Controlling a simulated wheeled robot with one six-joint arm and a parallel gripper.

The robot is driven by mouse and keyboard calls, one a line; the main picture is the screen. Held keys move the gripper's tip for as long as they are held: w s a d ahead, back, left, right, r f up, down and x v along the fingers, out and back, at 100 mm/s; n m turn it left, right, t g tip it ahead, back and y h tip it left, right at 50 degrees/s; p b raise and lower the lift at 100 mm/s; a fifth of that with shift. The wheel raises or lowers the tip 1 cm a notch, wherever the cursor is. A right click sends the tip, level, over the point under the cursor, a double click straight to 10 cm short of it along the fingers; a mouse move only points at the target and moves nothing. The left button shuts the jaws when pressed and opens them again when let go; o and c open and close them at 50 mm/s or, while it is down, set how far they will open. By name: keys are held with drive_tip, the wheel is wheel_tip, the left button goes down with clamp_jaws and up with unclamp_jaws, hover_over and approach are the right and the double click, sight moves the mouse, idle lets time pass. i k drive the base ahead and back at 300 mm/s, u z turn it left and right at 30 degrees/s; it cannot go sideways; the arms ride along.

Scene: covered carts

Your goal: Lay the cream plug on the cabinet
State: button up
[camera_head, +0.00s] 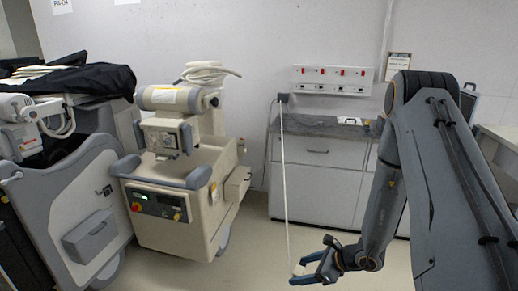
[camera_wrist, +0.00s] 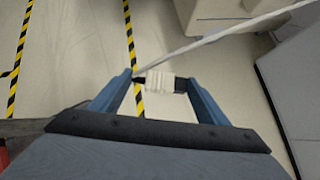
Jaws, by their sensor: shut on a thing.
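The cream plug (camera_head: 298,269) is in my gripper (camera_head: 300,273), low above the floor in front of the cabinet. In the wrist view the plug (camera_wrist: 160,80) sits between the two blue fingertips (camera_wrist: 160,84), which are shut on it. A pale cord (camera_head: 286,190) runs from the plug up to a small dark fitting at the back left of the cabinet. The cabinet (camera_head: 316,182) has pale drawer fronts and a grey top (camera_head: 322,127). My gripper is well below that top and apart from it.
A small white item (camera_head: 349,121) lies on the right of the cabinet top; its left and middle look clear. A socket panel (camera_head: 333,79) is on the wall above. A cream wheeled machine (camera_head: 175,210) stands left, beside a grey covered cart (camera_head: 75,205). Yellow-black tape (camera_wrist: 130,40) marks the floor.

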sight(297, 124)
drive_tip(key=z, duration=0.1)
drive_tip(key=i, duration=2.85)
